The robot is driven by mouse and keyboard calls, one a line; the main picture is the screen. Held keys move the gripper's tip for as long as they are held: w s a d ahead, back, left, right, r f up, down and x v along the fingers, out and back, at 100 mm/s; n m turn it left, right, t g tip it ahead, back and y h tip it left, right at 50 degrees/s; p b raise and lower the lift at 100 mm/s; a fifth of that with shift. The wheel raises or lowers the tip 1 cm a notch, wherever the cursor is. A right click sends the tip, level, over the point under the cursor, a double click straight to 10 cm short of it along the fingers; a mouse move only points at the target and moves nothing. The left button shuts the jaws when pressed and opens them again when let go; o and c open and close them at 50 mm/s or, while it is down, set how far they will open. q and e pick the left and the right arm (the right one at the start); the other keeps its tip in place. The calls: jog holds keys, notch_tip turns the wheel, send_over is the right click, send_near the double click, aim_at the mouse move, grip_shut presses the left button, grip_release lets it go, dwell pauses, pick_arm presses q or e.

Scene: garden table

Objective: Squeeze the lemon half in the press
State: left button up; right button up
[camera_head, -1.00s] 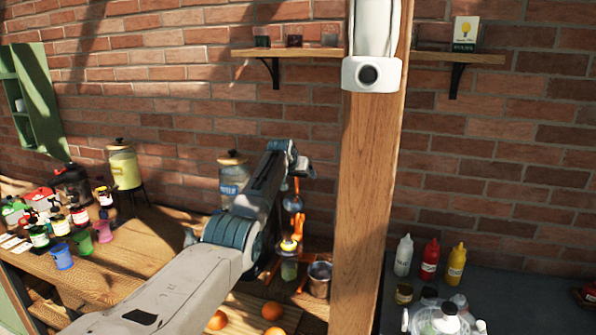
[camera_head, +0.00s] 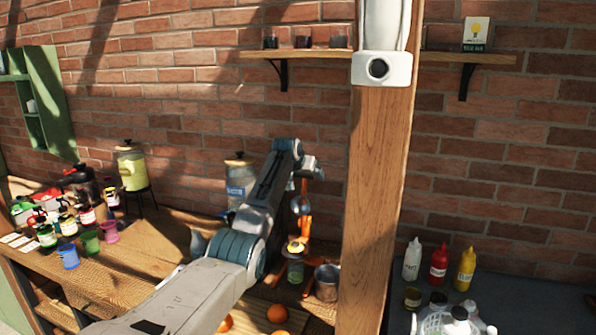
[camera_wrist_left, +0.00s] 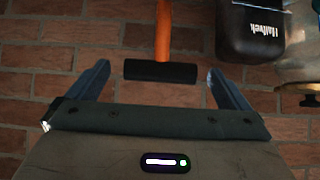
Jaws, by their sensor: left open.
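The orange press (camera_head: 303,228) stands on the wooden table, partly behind my left arm. A yellow spot on it (camera_head: 295,248) may be the lemon half; it is too small to be sure. A small glass-like vessel (camera_head: 295,272) sits below that spot. In the left wrist view, an orange lever (camera_wrist_left: 163,32) ends in a black crossbar grip (camera_wrist_left: 160,71). My left gripper (camera_wrist_left: 160,84) is open, with one finger on each side of that grip in the picture and a gap to both. It also shows in the head view (camera_head: 312,172), above the press. My right gripper is not seen.
A metal cup (camera_head: 326,283) stands right of the press. Oranges (camera_head: 277,313) lie in front. A lidded jar (camera_head: 240,180) is behind my arm. A wooden post (camera_head: 378,200) rises close on the right. Bottles and coloured cups (camera_head: 68,257) fill the table's left part.

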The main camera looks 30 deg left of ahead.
pick_arm(q)
jog(key=b+v, duration=0.4)
jog(key=v, duration=0.4)
jog(key=shift+s, duration=0.15)
jog(key=shift+d, duration=0.1)
